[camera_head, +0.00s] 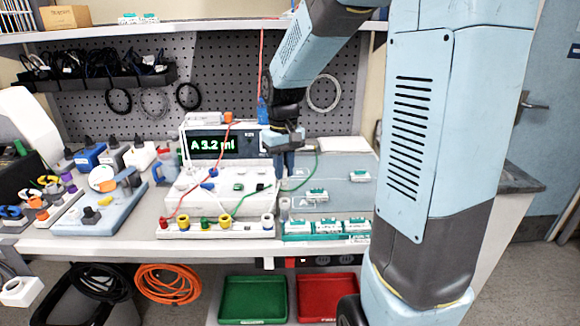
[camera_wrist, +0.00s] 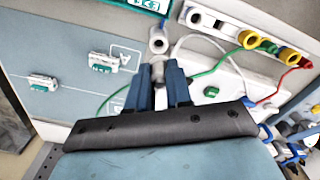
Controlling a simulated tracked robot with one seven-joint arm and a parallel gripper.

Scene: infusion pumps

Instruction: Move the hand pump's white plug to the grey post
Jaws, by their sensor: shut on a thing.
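My gripper (camera_head: 288,160) points down over the right side of the pump set. In the wrist view its two blue fingers (camera_wrist: 158,88) are shut on a small pale plug (camera_wrist: 158,69), mostly hidden between them. A white lead curves from near the fingertips toward the white pump housing (camera_wrist: 238,88). The grey post (camera_wrist: 193,17) stands at the end of the row of coloured posts, ahead of the fingers; in the head view it is at the row's right end (camera_head: 268,222). A separate pale grey cylinder (camera_wrist: 158,42) is just beyond the fingertips; contact with the plug cannot be told.
Yellow posts (camera_head: 183,223) and a red post (camera_head: 163,223) share the strip. Green (camera_head: 238,207) and red leads cross the housing. A display unit (camera_head: 212,144) stands behind. Labelled modules (camera_head: 326,227) and a blue-grey board (camera_head: 345,190) lie to the right.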

